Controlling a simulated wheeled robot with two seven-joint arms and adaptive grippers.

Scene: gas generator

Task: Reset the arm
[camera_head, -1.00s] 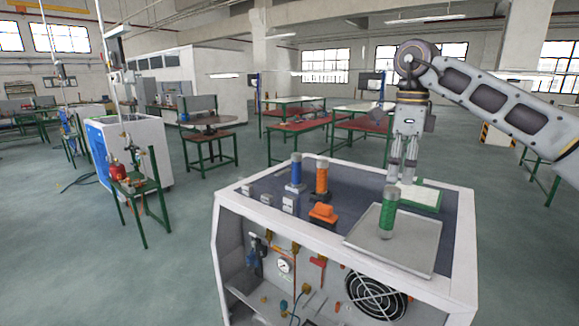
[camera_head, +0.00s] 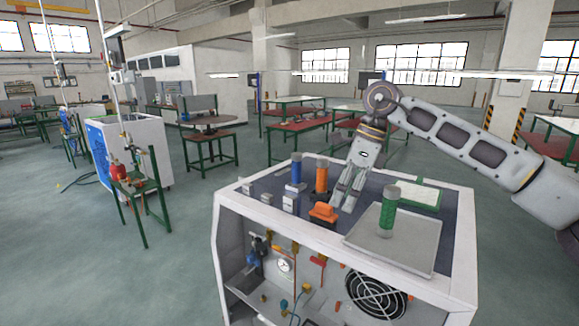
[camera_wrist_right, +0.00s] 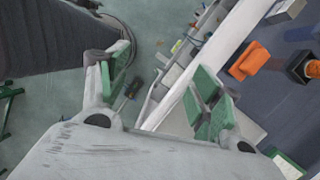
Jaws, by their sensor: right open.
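My right gripper (camera_head: 342,200) is open and empty. It tilts down over the dark top of the white generator cabinet, just right of the orange block. The wrist view shows its two fingers (camera_wrist_right: 165,85) spread apart, with green pads and nothing between them. The right arm (camera_head: 450,135) reaches in from the right edge. My left gripper is not in view.
The cabinet (camera_head: 222,235) carries a blue cylinder (camera_head: 297,170), an orange cylinder (camera_head: 321,178), an orange block (camera_head: 323,212), a green cylinder (camera_head: 389,210) on a grey plate (camera_head: 415,240), and a green-edged panel (camera_head: 428,198). The orange block shows in the wrist view (camera_wrist_right: 250,60).

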